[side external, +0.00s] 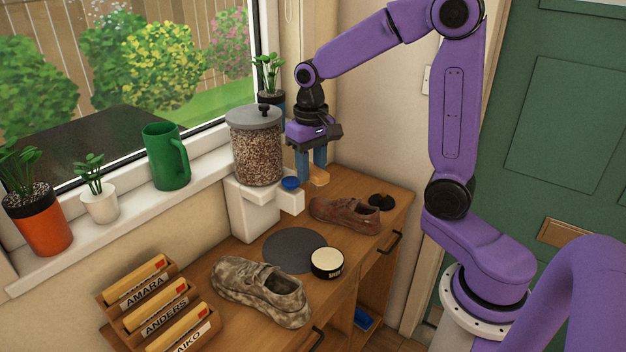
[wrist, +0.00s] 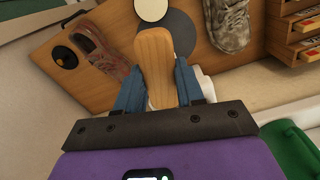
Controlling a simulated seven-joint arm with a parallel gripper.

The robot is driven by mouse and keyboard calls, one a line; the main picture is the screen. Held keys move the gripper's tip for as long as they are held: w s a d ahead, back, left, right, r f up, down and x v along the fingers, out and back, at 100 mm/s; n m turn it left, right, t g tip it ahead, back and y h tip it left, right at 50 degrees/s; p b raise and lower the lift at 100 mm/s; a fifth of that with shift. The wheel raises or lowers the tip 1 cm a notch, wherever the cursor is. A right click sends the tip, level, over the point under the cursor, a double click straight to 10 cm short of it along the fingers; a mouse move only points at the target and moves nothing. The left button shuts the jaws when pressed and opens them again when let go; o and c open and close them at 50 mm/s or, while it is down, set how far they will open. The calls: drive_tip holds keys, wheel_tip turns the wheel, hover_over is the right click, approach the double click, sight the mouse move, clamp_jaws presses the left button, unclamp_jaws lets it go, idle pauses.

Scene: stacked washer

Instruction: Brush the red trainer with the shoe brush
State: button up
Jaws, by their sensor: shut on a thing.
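The red trainer (side external: 345,215) lies on the wooden cabinet top, near its right end. It also shows in the wrist view (wrist: 102,50), at the upper left. My gripper (side external: 311,176) is above the cabinet, a little behind and left of the red trainer. Its blue fingers are shut on the shoe brush (wrist: 154,60), whose tan wooden back faces the wrist camera. In the side view the brush (side external: 319,177) shows as a small tan end between the fingers, clear of the trainer. Its bristles are hidden in both views.
A camouflage-patterned shoe (side external: 262,289), a round grey mat (side external: 290,250) and a cream-topped tin (side external: 326,262) are on the cabinet. A glass dispenser (side external: 256,150) on a white base stands close left of my gripper. A small black item (side external: 381,202) lies right of the red trainer.

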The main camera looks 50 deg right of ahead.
drive_tip(key=w+d+m, duration=0.3)
drive_tip(key=d+m, duration=0.4)
drive_tip(key=d, duration=0.2)
drive_tip(key=w+d+m, duration=0.4)
drive_tip(key=d+m, duration=0.3)
drive_tip(key=d, duration=0.3)
wheel_tip(320, 180, down, 10)
drive_tip(key=shift+s+a+f, duration=0.15)
drive_tip(key=shift+a, duration=0.05)
